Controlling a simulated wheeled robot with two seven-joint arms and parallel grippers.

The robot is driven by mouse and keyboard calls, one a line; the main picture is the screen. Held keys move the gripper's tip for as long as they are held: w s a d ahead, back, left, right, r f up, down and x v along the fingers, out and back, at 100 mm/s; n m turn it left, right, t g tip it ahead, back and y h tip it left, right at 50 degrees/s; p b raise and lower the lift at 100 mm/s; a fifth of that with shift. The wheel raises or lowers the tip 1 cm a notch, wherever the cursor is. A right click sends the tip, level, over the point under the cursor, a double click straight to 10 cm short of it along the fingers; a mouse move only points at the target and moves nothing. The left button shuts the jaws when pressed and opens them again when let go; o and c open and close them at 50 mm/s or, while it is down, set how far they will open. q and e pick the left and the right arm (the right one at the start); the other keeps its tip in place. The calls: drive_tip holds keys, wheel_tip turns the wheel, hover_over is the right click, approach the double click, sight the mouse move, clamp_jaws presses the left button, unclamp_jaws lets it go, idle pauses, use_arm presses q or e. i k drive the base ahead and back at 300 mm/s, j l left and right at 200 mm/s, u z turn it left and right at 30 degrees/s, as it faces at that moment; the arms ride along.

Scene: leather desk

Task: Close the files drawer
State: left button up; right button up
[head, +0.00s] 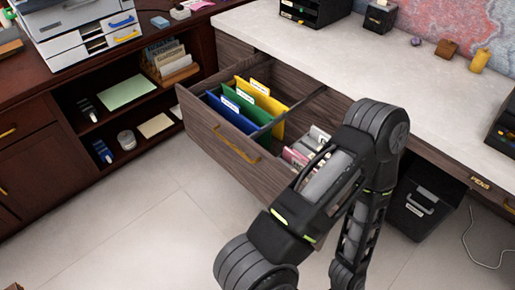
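The files drawer (205,128) is pulled well out from under the pale desk top, its wood front facing the lower left. A brass bar handle (236,145) is on that front. Inside are blue, green and yellow hanging folders (258,100) with white label tabs, and a divider. Small packets (305,146) lie in the compartment right of it. One of my dark arms rises in front of the drawer's right end and hides part of it. Neither gripper's fingertips show in the head view.
A dark cabinet with open shelves (125,110) stands left of the drawer. A black bin (420,205) is under the desk at right. The tiled floor (140,225) in front is clear. Black trays and small objects stand on the desk top (330,55).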

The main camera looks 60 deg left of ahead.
sight(264, 173)
drive_tip(key=u, duration=2.45)
